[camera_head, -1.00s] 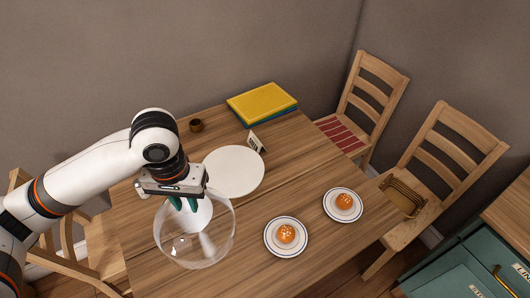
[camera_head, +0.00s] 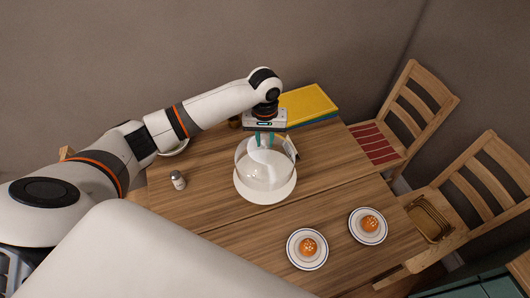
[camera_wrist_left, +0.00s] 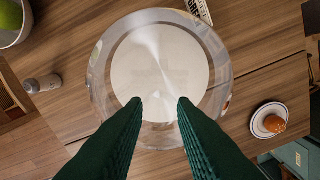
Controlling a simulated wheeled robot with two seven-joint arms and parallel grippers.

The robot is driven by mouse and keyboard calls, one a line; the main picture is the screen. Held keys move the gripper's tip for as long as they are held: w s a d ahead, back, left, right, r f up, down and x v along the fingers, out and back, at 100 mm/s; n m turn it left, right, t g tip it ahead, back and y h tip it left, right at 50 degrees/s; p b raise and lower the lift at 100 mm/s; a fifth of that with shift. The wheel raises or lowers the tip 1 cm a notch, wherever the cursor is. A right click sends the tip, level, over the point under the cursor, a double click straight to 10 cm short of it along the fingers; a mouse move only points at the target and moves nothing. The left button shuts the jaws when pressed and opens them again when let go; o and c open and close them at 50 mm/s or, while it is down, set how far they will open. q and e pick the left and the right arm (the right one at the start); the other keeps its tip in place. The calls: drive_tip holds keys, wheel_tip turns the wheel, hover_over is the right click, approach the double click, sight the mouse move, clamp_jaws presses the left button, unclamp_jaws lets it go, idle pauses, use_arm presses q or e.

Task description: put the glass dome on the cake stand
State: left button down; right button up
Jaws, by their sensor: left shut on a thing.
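The clear glass dome (camera_head: 246,166) hangs upright from my left gripper (camera_head: 264,140), which is shut on its top. The white round cake stand (camera_head: 265,195) is directly below, and its top shows through the glass. In the left wrist view, the dome's wide rim (camera_wrist_left: 98,75) surrounds the stand's white disc (camera_wrist_left: 150,60), and the green fingers (camera_wrist_left: 160,104) come in from below. The stand looks roughly inside the rim there. I cannot tell whether the rim touches the stand. The knob between the fingers is hidden. My right gripper is not in view.
A small card (camera_head: 291,147) stands close behind the stand. A shaker (camera_head: 178,180) is to the left, and a bowl with green fruit (camera_wrist_left: 18,33) lies beyond it. Two plates with buns (camera_head: 307,262) (camera_head: 367,238) are at front right. Yellow and blue books (camera_head: 306,104) lie behind.

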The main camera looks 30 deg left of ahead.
sight(265, 149)
use_arm(q)
wheel_tip(265, 149, down, 5)
drive_tip(key=shift+s+r+p, duration=0.1)
drive_tip(key=shift+r+p, duration=0.1)
drive_tip(key=shift+p, duration=0.25)
drive_tip(key=shift+f, duration=0.4)
drive_tip(key=c, duration=1.2)
unclamp_jaws()
wheel_tip(265, 149, up, 12)
drive_tip(key=shift+r+b, duration=0.15)
drive_tip(key=shift+b, duration=0.85)
